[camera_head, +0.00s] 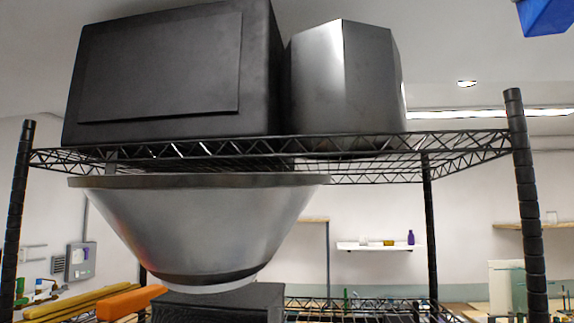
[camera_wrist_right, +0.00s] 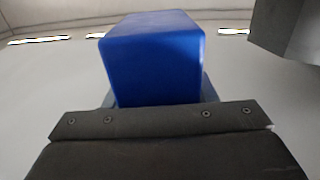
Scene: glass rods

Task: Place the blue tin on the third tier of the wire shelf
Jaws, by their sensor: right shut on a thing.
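The blue tin (camera_head: 545,15) shows at the top right corner of the head view, cut off by the picture's edge, high above the shelf's right end. In the right wrist view the tin (camera_wrist_right: 155,60) fills the middle. My right gripper (camera_wrist_right: 158,96) is shut on it; only slivers of the fingers show beside the tin. The black wire shelf (camera_head: 465,142) stands in front of me, with its top visible tier bearing large things and a lower tier partly seen at the bottom. My left gripper is in neither view.
A black box (camera_head: 160,75) and a grey faceted container (camera_head: 350,90) fill the tier's left and middle; its right end is bare. Below are a wide metal bowl (camera_head: 200,225) and a dark box (camera_head: 220,303). A black post (camera_head: 527,200) bounds the right.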

